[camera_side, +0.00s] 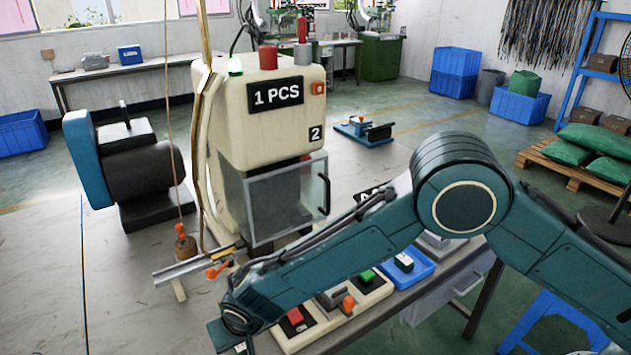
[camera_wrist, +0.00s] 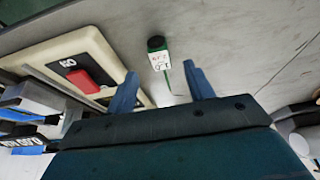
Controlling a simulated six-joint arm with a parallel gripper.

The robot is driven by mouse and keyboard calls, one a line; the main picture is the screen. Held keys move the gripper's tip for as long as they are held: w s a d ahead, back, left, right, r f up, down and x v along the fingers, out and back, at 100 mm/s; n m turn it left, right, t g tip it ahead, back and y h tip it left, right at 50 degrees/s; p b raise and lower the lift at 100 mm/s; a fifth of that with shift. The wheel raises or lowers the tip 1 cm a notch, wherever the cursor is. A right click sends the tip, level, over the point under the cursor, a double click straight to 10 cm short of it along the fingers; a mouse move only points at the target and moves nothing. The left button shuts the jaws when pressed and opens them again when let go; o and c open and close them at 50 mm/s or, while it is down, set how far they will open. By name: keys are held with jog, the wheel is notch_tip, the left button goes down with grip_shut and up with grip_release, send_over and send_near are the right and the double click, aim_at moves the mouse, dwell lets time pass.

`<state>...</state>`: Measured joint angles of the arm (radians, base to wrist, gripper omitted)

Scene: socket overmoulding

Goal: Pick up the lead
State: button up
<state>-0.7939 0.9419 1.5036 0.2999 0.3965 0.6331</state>
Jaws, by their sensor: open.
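In the wrist view, a small black and green block with a white label (camera_wrist: 158,58) lies on the grey worktop. The block shows beyond and between the fingertips, and nothing is held. The gap in height between fingers and block cannot be told. In the side view my wrist is at the bottom, left of the button panel, and the fingers are largely hidden or cut off.
A cream panel (camera_side: 293,341) with red and green buttons stands close by; its red button (camera_wrist: 84,80) shows in the wrist view. The cream moulding machine (camera_side: 222,125) with a clear guard stands behind. A metal chute (camera_side: 180,270) juts out left. A blue tray (camera_side: 418,270) sits right.

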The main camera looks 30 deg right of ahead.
jog(key=shift+w+f, duration=0.1)
jog(key=shift+f, duration=0.15)
jog(key=shift+x, duration=2.45)
jog(key=c, duration=1.1)
jog(key=shift+r, duration=0.2)
jog(key=shift+w+r, duration=0.1)
jog(key=shift+r, duration=0.45)
notch_tip(320, 180, up, 2)
jog(key=shift+r, duration=0.1)
jog(key=s, duration=1.8)
